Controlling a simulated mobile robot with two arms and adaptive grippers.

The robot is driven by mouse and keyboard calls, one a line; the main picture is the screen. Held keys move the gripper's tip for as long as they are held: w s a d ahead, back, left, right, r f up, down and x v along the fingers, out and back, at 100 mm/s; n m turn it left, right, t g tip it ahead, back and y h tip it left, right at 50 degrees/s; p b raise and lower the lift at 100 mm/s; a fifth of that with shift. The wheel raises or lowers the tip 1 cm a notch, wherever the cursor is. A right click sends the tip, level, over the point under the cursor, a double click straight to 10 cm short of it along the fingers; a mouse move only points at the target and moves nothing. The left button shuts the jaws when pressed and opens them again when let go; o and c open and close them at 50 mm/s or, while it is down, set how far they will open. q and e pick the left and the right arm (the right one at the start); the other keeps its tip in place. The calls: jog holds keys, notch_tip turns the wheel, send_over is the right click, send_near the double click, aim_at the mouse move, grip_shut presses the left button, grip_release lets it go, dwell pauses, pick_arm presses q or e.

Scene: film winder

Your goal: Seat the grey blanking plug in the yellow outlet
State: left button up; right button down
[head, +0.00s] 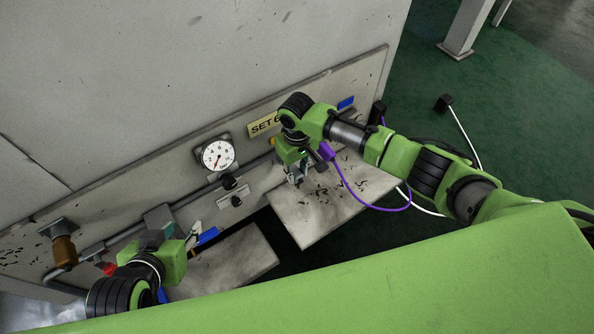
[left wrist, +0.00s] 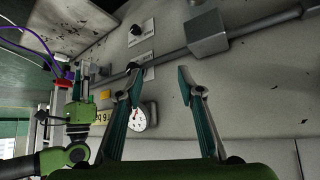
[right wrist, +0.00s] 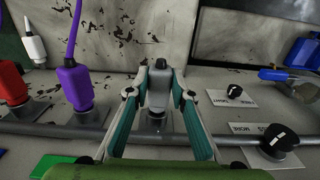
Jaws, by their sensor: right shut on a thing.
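The grey blanking plug (right wrist: 158,85) stands upright between the fingertips of my right gripper (right wrist: 160,88), which is shut on it. My right gripper (head: 297,178) also shows at the panel in the head view. Below the plug is an outlet plate (right wrist: 153,138), partly hidden by my fingers. I cannot tell whether the plug is fully down in it. A small yellow-orange marker (head: 273,141) shows beside my right gripper, and also in the left wrist view (left wrist: 105,69). My left gripper (left wrist: 158,75) is open and empty, away from the plug.
A purple plug (right wrist: 75,83) with its cable and a red plug (right wrist: 13,84) stand left of the grey plug. Black knobs (right wrist: 278,139) and a blue-handled lever (right wrist: 285,76) lie to the right. A gauge (head: 217,155) is on the panel. A conduit runs along it.

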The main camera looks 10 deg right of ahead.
pick_arm(q)
jog(key=shift+s+a+f+g+y+p, duration=0.15)
jog(key=shift+s+a+f+g, duration=0.2)
jog(key=shift+s, duration=0.45)
jog(key=shift+s+a+f+g+y+p, duration=0.1)
jog(key=shift+s+a+f+g, duration=0.1)
jog(key=shift+s+f+g, duration=0.4)
jog(key=shift+s+a+f+g+y+p, duration=0.15)
jog(key=shift+s+a+f, duration=0.1)
jog(key=shift+s, duration=0.7)
jog(key=shift+s+f, duration=0.1)
jog(key=shift+s, duration=0.2)
pick_arm(e)
jog(key=shift+w+a, duration=0.1)
jog(key=shift+w, duration=0.15)
pick_arm(q)
jog(key=shift+s+a+f+g, duration=0.15)
jog(key=shift+s+g, duration=0.15)
jog(key=shift+s, duration=0.1)
pick_arm(e)
jog(key=shift+w, duration=0.15)
jog(key=c, duration=1.7)
grip_release()
pick_arm(q)
jog(key=shift+w, duration=0.1)
pick_arm(e)
notch_tip(320, 180, up, 12)
